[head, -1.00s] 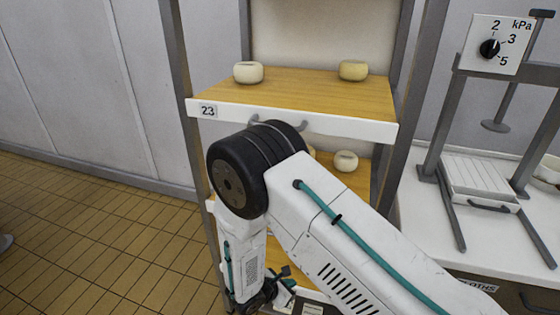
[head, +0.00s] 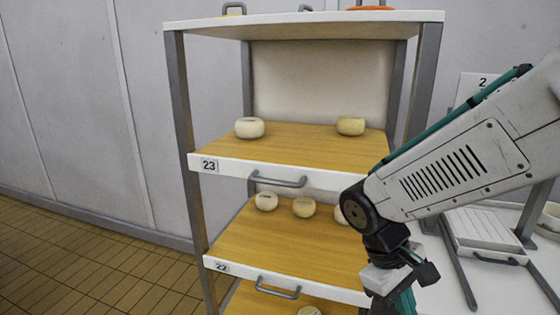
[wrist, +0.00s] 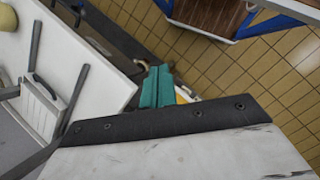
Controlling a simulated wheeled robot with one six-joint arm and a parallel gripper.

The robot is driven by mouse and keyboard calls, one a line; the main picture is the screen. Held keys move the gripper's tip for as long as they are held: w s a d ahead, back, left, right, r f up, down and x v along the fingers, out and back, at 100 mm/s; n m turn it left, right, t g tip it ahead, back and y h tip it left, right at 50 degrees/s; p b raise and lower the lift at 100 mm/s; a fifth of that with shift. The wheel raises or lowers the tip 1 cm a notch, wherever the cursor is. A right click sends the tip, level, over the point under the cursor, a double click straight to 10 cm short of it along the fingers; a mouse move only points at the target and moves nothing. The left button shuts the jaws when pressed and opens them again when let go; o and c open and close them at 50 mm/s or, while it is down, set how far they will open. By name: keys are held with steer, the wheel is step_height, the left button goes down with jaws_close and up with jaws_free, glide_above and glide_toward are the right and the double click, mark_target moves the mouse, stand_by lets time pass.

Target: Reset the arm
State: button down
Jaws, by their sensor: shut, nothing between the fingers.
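My gripper (wrist: 157,86) shows in the wrist view as two teal fingers pressed together, with nothing between them. It hangs over the gap between a white worktop and the tiled floor. In the head view my arm comes in from the right and bends down at a black joint in front of the rack's right post. The arm's lower end runs to the bottom edge there, so the fingertips are not clear in that view.
A rack (head: 178,105) with shelf 23 (head: 330,175) and shelf 22 (head: 330,288) holds several pale round cheeses. My arm covers part of its right side. A press tray (head: 485,230) stands on the worktop (wrist: 100,50) to the right. Tiled floor (head: 60,250) is clear at left.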

steer(key=s+d+r+m+t+y, duration=0.4)
steer(key=s+r+m, duration=0.2)
steer(key=s+r, duration=0.3)
steer(key=shift+s+d+r, duration=0.35)
steer(key=shift+r, duration=0.2)
stand_by(0.3)
